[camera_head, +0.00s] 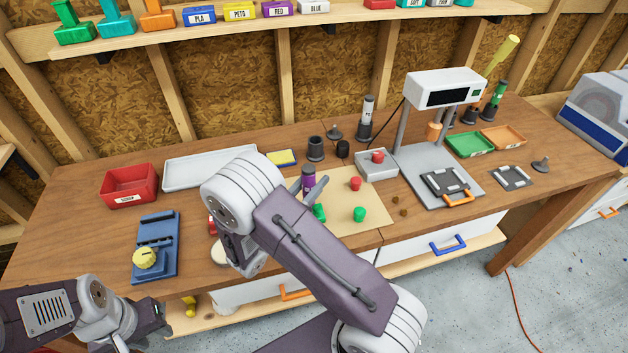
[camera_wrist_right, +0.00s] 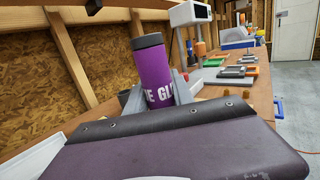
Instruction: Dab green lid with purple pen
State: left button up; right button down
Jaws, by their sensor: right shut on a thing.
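The purple pen (camera_head: 308,181), a thick cylinder with a dark grey top, is upright in my right gripper (camera_head: 315,188), above the tan mat. In the right wrist view the pen (camera_wrist_right: 152,77) stands between the two grey fingers, with partly hidden white lettering. A small green lid (camera_head: 360,214) sits on the mat (camera_head: 345,228), to the right of the pen and apart from it.
A red knob-like piece (camera_head: 355,184) is on the mat. A grey box with a red button (camera_head: 377,166) stands behind it. A blue device (camera_head: 156,243), a red bin (camera_head: 129,186) and a white tray (camera_head: 210,168) are at the left. A grey press (camera_head: 440,178) stands at the right.

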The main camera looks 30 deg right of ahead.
notch_tip(320, 180, up, 5)
jog(key=p, duration=0.4)
jog(key=shift+p, duration=0.3)
